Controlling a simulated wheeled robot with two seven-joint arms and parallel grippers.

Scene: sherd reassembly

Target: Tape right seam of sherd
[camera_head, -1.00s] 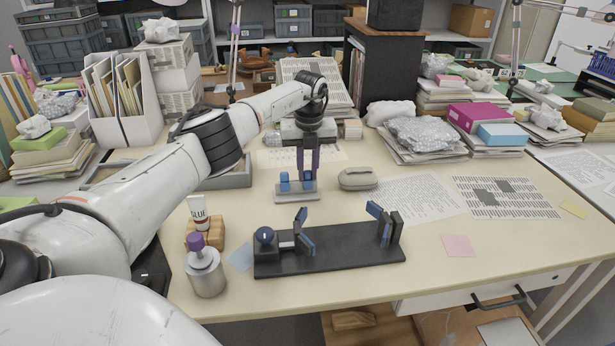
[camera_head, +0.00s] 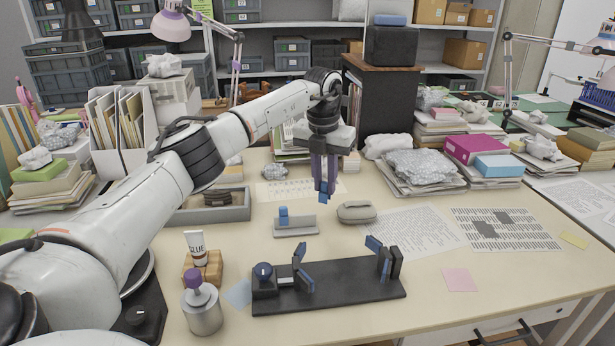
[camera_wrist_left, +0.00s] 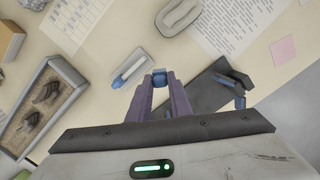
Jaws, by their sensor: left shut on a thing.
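My left gripper (camera_head: 322,188) points down above the desk, shut on a small blue tape piece (camera_head: 324,198) at its tips. The piece also shows between the purple fingers in the left wrist view (camera_wrist_left: 159,76). The grey holder (camera_head: 303,231) stands below and to the left on the desk, with one blue piece (camera_head: 283,212) on it. A black clamp fixture (camera_head: 335,287) with blue-padded jaws stands at the front; I see no sherd between its jaws. Dark brown sherds lie in a grey tray (camera_wrist_left: 22,146). My right gripper is out of view.
A glue tube (camera_head: 196,246) in a wooden block and a jar with a purple cap (camera_head: 203,311) stand left of the fixture. A grey-beige oval case (camera_head: 356,211) lies right of the holder. Printed sheets (camera_head: 412,223) cover the right; stacked papers and boxes line the back.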

